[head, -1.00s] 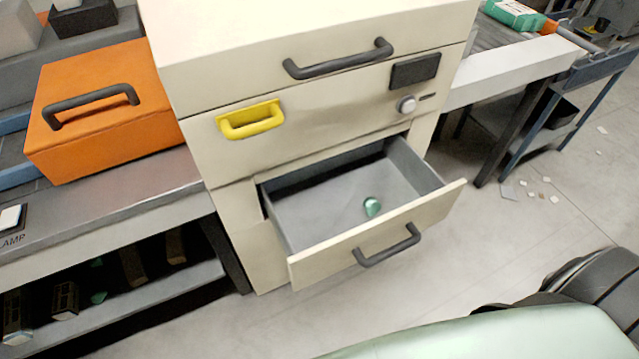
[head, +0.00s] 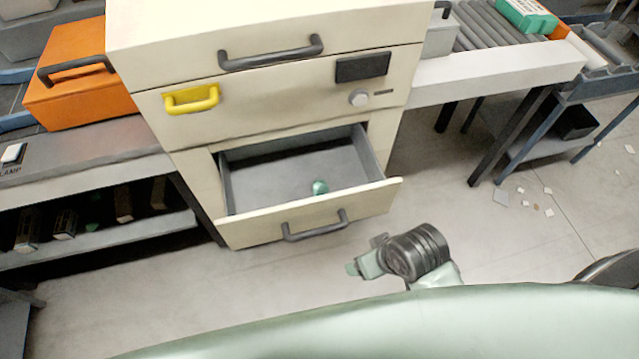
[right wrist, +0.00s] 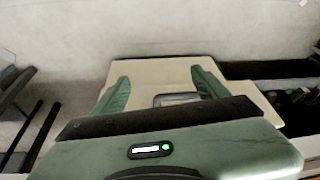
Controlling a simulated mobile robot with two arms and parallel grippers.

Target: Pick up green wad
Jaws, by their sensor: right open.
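The green wad (head: 320,187) is a small crumpled lump lying on the floor of the open lower drawer (head: 262,217), near its front panel. My right gripper (head: 364,255) is in front of the drawer, to the right of its dark handle (head: 315,227), and apart from the wad. In the right wrist view the two green fingers of my right gripper (right wrist: 162,86) are spread with nothing held between them. A pale cabinet surface shows beyond them, and the wad is not visible there. My left gripper is not in view.
The cabinet's upper drawers are shut, one with a yellow handle (head: 191,98). An orange box (head: 68,82) stands on the left bench. A roller conveyor (head: 490,28) is at right. Paper scraps (head: 501,197) lie on the floor. A low shelf (head: 110,238) at left holds small items.

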